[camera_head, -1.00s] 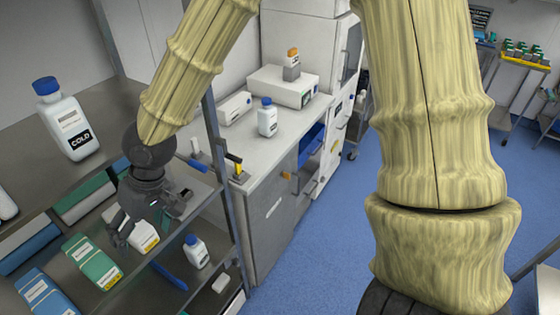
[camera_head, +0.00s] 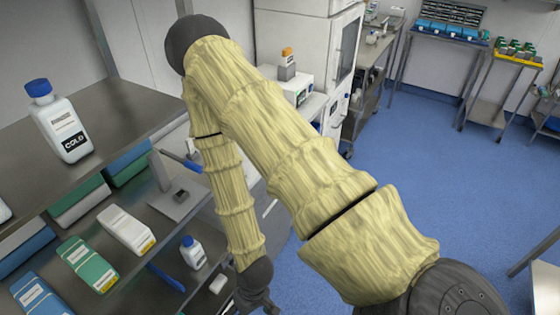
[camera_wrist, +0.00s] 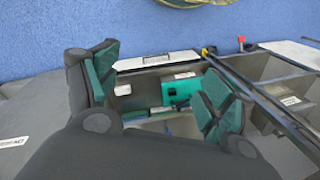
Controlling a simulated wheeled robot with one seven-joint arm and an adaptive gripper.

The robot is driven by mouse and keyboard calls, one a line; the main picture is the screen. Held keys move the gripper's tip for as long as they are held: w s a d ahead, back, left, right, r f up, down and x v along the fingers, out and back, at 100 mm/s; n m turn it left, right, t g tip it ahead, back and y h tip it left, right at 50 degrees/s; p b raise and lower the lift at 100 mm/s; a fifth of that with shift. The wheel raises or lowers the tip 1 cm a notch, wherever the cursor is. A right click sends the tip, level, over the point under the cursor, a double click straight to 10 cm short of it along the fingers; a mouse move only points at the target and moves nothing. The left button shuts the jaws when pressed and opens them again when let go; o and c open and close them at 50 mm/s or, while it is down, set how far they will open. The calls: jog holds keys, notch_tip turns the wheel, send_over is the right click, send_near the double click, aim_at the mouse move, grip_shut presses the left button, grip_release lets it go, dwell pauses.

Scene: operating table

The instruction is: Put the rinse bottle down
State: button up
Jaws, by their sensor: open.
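A white bottle with a blue cap and a dark COLD label (camera_head: 66,128) stands upright on the upper shelf in the head view. A smaller white blue-capped bottle (camera_head: 193,254) stands on a lower shelf. I cannot tell which is the rinse bottle. My gripper (camera_head: 258,303) hangs low at the bottom of the head view, right of the smaller bottle and apart from it, partly cut off by the frame. In the wrist view my gripper (camera_wrist: 160,92) has its green-padded fingers spread, with nothing held between them.
A white carton (camera_head: 126,231) and a green carton (camera_head: 87,263) lie on the middle shelf, left of my arm. The upper shelf (camera_head: 118,108) has bare room right of the COLD bottle. Blue floor (camera_head: 450,180) is open at the right. My arm hides much of the bench.

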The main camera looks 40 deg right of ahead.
jog(key=s+d+f+h, duration=0.2)
jog(key=s+d+f, duration=0.2)
jog(key=s+d, duration=0.2)
jog(key=shift+d+f, duration=0.15)
jog(key=shift+f, duration=0.05)
